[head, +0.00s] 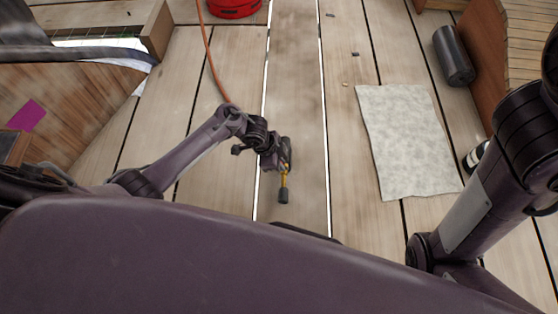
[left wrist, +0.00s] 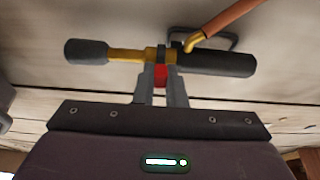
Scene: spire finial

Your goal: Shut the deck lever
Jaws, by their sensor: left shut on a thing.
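My left gripper (head: 284,166) is low over the middle deck planks in the head view. In the left wrist view its fingertips (left wrist: 161,82) are closed on the middle of a hose tool (left wrist: 215,63), with a red part showing between them. The tool has a black grip at right, a yellow tube (head: 284,180) and a black knob at left. An orange hose (left wrist: 230,17) joins it through a yellow fitting. Whether the tool touches the deck is unclear. I cannot pick out a separate deck lever. My right gripper is out of view.
The orange hose (head: 211,60) runs across the planks towards a red round container (head: 233,8) at the back. A pale cloth (head: 408,140) lies right of the gripper. A dark cylinder (head: 454,57) lies at the right. Planks between gripper and cloth look clear.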

